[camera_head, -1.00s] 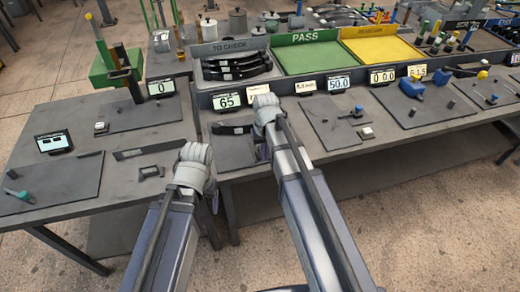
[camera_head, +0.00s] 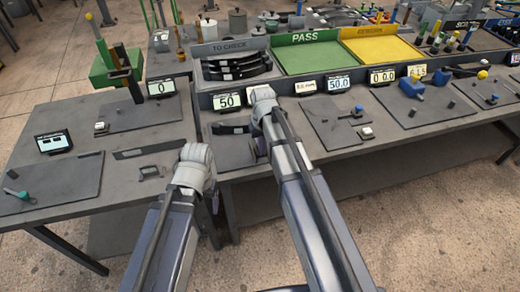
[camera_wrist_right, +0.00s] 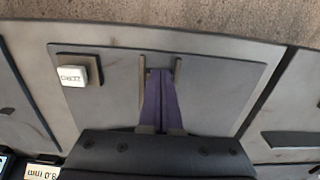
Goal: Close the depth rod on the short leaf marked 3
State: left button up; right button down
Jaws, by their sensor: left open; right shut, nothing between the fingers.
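My right gripper (camera_wrist_right: 160,76) is shut and empty in the right wrist view, its purple fingers pointing down at a grey plate (camera_wrist_right: 215,90) between two thin upright posts. In the head view this gripper (camera_head: 262,148) is mostly hidden behind its own arm, over the station whose display (camera_head: 227,100) reads 50. A dark leaf-like piece (camera_head: 230,129) lies at that station below the display. I cannot read a mark 3 or pick out the depth rod. My left gripper (camera_head: 213,203) is mostly hidden by its arm, near the left table's front edge.
A white ZERO button (camera_wrist_right: 72,76) sits beside the posts. Several dark leaves (camera_head: 238,68) lie in the TO CHECK tray. The green PASS tray (camera_head: 310,57) and yellow tray (camera_head: 383,49) stand behind. Another measuring station (camera_head: 345,128) is to the right.

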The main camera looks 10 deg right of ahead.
jog(key=shift+w, duration=1.25)
dwell(0.3)
dwell(0.5)
jog(key=shift+r, duration=0.15)
jog(key=shift+s+r+p, duration=0.2)
jog(key=shift+r+p, duration=3.2)
jog(key=shift+p, duration=0.15)
